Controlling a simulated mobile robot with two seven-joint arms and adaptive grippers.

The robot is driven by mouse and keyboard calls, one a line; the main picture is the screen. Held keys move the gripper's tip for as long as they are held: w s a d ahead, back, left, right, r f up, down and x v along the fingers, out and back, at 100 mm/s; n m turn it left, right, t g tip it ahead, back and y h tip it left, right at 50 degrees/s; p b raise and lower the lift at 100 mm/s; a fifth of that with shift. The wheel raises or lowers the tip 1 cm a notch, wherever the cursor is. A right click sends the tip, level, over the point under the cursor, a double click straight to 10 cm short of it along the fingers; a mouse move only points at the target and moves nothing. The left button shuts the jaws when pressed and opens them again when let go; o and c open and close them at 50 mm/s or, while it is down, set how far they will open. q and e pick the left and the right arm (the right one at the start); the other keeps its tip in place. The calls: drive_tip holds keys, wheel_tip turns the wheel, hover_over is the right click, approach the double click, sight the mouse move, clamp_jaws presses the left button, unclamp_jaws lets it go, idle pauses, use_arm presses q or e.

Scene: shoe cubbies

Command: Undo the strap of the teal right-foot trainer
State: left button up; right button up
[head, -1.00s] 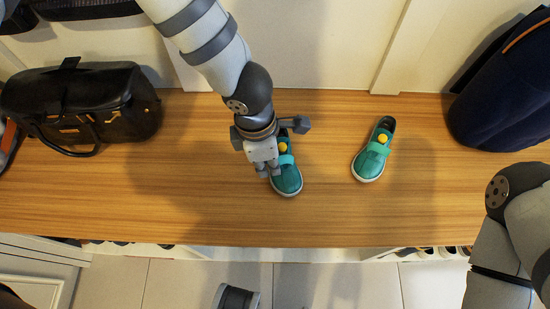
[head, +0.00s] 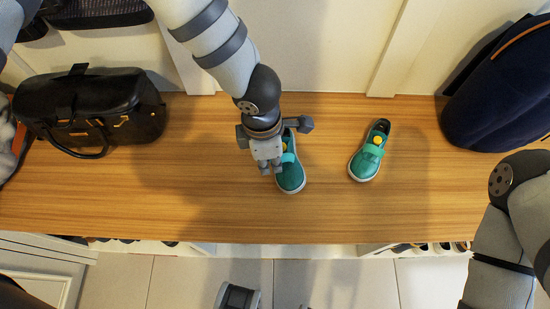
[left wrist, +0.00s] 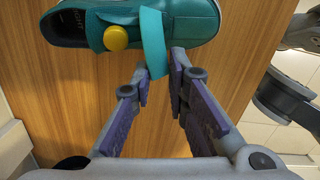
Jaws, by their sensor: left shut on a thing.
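Two teal trainers with white soles and yellow round buttons stand on the wooden bench, toes towards me. My left gripper (head: 270,170) is at the left side of the left-hand trainer (head: 291,178). In the left wrist view this trainer (left wrist: 195,20) lies across the top, its yellow button (left wrist: 116,37) uncovered. Its teal strap (left wrist: 153,45) reaches out past the shoe's near edge, with its end between my fingertips, which are shut on it. The strap's attachment underneath is hard to see. The other trainer (head: 366,163) stands apart to the right, its strap lying across it. My right gripper is out of view.
The wooden bench (head: 220,215) is clear around the trainers. A black handbag (head: 90,110) stands at its left and a dark blue bag (head: 500,90) at its right. The wall (head: 330,50) is close behind. Cubbies with shoes lie under the front edge.

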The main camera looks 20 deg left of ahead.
use_arm(q)
drive_tip(key=shift+d+r+y+p, duration=0.3)
drive_tip(key=shift+r+y+p, duration=0.1)
drive_tip(key=shift+p, duration=0.4)
drive_tip(key=shift+d+r+y+p, duration=0.1)
drive_tip(key=shift+d+y+p, duration=0.2)
drive_tip(key=shift+y+p, duration=0.15)
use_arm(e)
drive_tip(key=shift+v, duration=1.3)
use_arm(q)
drive_tip(key=shift+d, duration=0.1)
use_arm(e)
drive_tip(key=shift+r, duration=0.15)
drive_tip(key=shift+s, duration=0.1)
use_arm(q)
drive_tip(key=o, duration=0.7)
drive_tip(key=shift+o, duration=0.2)
